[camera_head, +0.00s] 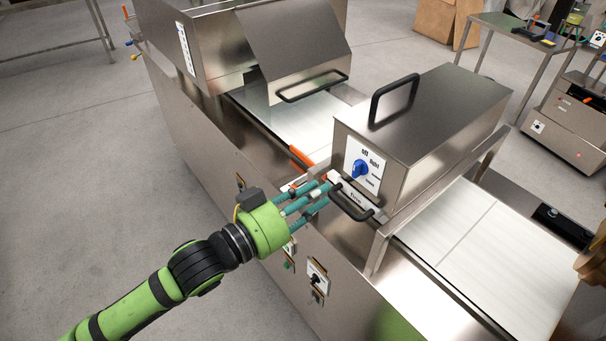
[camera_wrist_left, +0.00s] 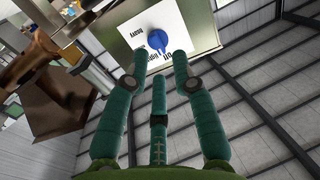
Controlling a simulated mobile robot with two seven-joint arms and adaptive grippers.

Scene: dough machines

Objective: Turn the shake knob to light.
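The shake knob (camera_head: 359,169) is blue and sits on a white label plate on the end face of a steel housing. The plate has "off" at the top and "light" to its right. The knob also shows in the left wrist view (camera_wrist_left: 158,41), just beyond the fingertips; its exact pointing is hard to tell. My left gripper (camera_head: 325,188) has its teal fingers spread, just to the left of and below the knob. In the left wrist view the fingers (camera_wrist_left: 160,68) are apart with nothing between them. My right gripper is not in view.
A black handle (camera_head: 352,204) lies right below the knob, close to my fingers. A second black handle (camera_head: 394,100) stands on the housing. A lower switch (camera_head: 316,279) is on the machine's side. Pale belts (camera_head: 480,235) run past the housing.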

